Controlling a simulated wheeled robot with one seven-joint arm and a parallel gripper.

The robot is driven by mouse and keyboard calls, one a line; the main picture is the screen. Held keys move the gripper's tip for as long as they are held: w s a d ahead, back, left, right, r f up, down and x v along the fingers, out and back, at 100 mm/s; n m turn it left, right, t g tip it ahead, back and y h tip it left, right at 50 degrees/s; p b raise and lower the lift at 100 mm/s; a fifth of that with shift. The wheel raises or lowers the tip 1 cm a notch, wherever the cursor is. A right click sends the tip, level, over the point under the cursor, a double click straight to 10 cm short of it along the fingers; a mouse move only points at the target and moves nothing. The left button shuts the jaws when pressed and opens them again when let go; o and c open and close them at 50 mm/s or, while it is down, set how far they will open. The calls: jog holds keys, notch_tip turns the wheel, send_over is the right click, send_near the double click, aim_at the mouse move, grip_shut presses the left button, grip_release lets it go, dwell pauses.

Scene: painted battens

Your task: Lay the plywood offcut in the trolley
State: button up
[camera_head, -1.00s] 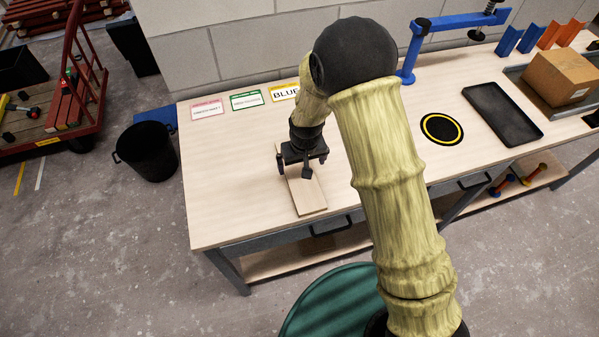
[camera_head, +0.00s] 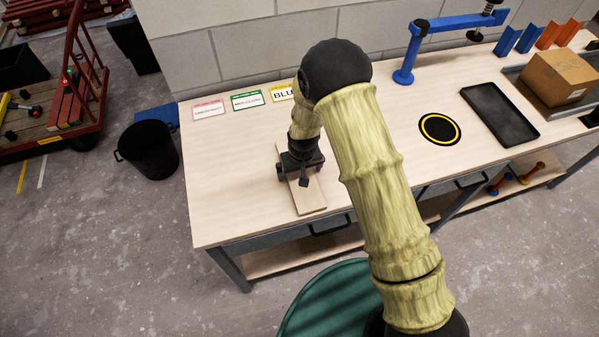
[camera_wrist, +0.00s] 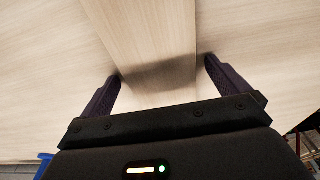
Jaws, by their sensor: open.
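The plywood offcut (camera_head: 311,200) is a pale, narrow board lying flat on the workbench near its front left part. My gripper (camera_head: 301,177) is over it, pointing down, and hides its middle. In the wrist view the offcut (camera_wrist: 150,35) runs between the two dark fingers of my open gripper (camera_wrist: 161,72), with a gap on each side. Whether the fingertips reach down to the bench is hard to tell. The red trolley with a wooden deck (camera_head: 42,122) stands on the floor at the far left, holding several items.
The workbench (camera_head: 230,205) has label cards (camera_head: 208,109) at its back left. A black bin (camera_head: 148,150) stands on the floor between bench and trolley. A blue clamp arm (camera_head: 408,60), black tray (camera_head: 500,114) and cardboard box (camera_head: 560,77) are to the right.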

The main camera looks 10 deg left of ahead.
aim_at(300, 173)
jog(key=shift+c, duration=0.4)
jog(key=c, duration=1.2)
jog(key=shift+r, duration=0.1)
notch_tip(300, 173, up, 10)
jog(key=shift+f+b, duration=0.1)
jog(key=shift+b, duration=1.1)
jog(key=shift+d, duration=0.1)
